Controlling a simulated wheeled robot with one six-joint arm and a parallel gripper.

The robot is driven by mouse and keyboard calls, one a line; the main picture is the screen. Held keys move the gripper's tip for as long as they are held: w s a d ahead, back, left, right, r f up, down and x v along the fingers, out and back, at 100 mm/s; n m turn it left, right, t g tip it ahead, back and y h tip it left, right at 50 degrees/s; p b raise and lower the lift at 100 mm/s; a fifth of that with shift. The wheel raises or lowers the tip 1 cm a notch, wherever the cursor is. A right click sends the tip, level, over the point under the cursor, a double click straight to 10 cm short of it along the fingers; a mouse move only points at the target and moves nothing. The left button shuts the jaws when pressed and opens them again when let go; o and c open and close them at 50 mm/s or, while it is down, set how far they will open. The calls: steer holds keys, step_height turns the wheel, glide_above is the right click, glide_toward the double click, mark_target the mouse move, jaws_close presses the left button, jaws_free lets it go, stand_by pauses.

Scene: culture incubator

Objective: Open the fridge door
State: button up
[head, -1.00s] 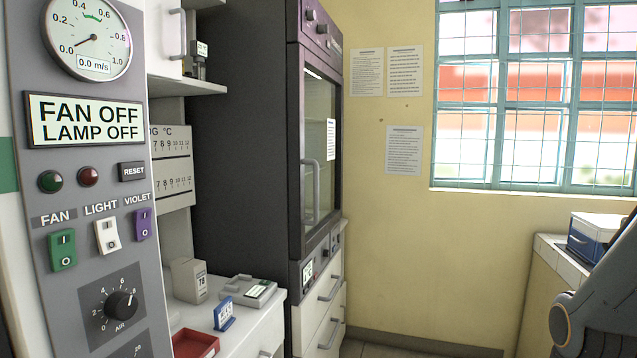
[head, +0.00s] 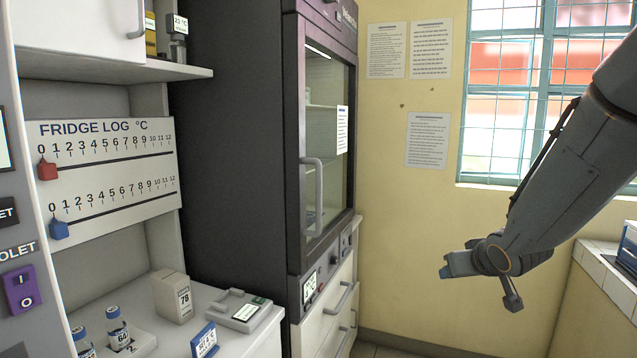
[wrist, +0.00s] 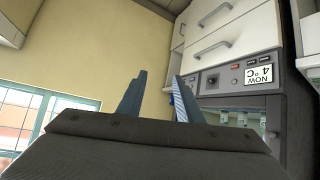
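The fridge (head: 235,130) is a tall dark cabinet left of centre in the head view. Its glass door (head: 325,100) has a dark frame and looks closed. A grey vertical handle (head: 318,195) is on the door's left side. My gripper (head: 447,266) is in the air to the right of the handle and lower, well apart from it. In the wrist view, which is upside down, my gripper (wrist: 155,92) has its two fingers apart with nothing between them. The fridge's control strip with a 4 °C display (wrist: 261,74) shows there; the door handle is not clearly seen.
White drawers (head: 325,325) with handles are under the fridge. A white counter (head: 255,335) with bottles, a box and a small device stands to the left, below a fridge log board (head: 105,180). A tiled ledge (head: 607,275) is at the right. The floor between looks clear.

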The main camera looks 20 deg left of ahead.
steer(key=w+a+r+n+t+y+p, duration=0.1)
steer(key=w+a+r+n+y, duration=0.1)
steer(key=w+a+r+y, duration=0.3)
steer(key=w+a+r+n+t+y+p, duration=0.15)
steer(key=a+r, duration=0.25)
steer(key=a, duration=0.4)
steer(key=s+a+r+n+g+y+p, duration=0.1)
steer(key=a+r+n+g+y, duration=0.2)
steer(key=a, duration=0.8)
steer(key=s+a+r+n+g+y+p, duration=0.2)
steer(key=a+r+n+g+y, duration=0.2)
steer(key=a, duration=0.7)
steer(key=shift+r+y+p, duration=0.2)
steer(key=shift+y+p, duration=0.1)
steer(key=shift+y, duration=0.35)
steer(key=shift+s+g, duration=0.1)
steer(key=shift+g, duration=0.15)
steer(key=shift+c, duration=0.5)
jaws_close()
